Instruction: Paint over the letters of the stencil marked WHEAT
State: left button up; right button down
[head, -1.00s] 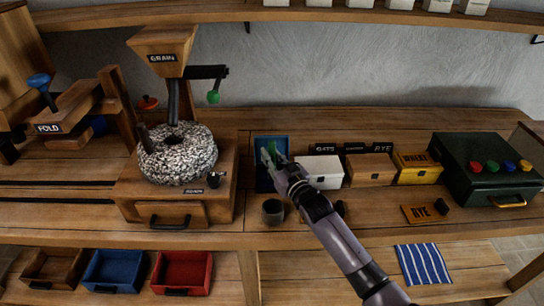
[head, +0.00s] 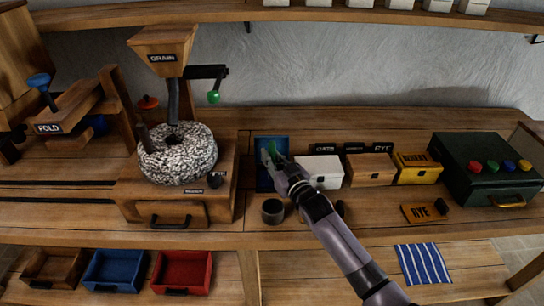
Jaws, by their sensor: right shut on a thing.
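A yellow box (head: 418,174) stands at the right of the bench, with dark lettering on its lid that is too small to read surely. An orange-yellow plate marked RYE (head: 420,213) lies in front of it. My right gripper (head: 270,154) is over the blue tray (head: 263,184), left of the white box. I cannot tell whether that thing touches the tray. My left gripper is not in view.
A white box (head: 320,170) and a wooden box (head: 370,171) stand between the tray and the yellow box. A dark cup (head: 272,211) is close by my right wrist. The grain mill (head: 178,153) stands left; a dark green case (head: 490,168) stands far right.

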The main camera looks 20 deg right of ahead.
aim_at(272, 142)
jog(key=shift+r+p, duration=2.9)
jog(key=shift+r, duration=0.6)
jog(key=shift+f, duration=0.1)
